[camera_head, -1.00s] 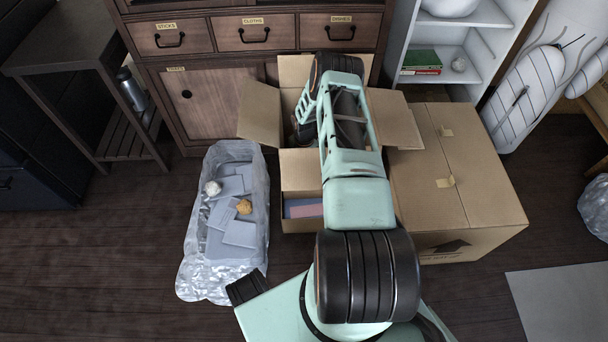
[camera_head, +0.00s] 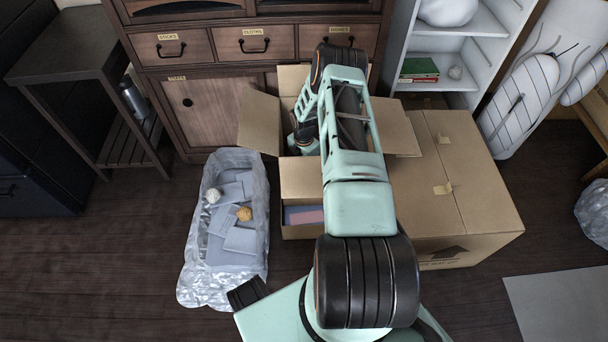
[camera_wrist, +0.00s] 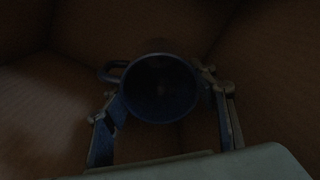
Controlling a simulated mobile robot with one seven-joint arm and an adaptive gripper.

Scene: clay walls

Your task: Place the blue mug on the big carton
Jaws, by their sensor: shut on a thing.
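The blue mug (camera_wrist: 158,108) shows in the wrist view, dark, with its round mouth toward the camera and its handle at the left. My gripper (camera_wrist: 160,88) has one finger on each side of the mug and is shut on it. Brown carton walls surround them in the dim light. In the head view my arm reaches into an open carton (camera_head: 262,122), which hides the mug and most of my gripper. A large closed carton (camera_head: 480,195) stands just right of the open one, with its flat top clear apart from tape pieces.
A plastic-lined bin (camera_head: 262,205) with grey items is to the left. A wooden cabinet (camera_head: 215,115) and white shelf (camera_head: 480,45) stand behind. Open flaps flank my arm.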

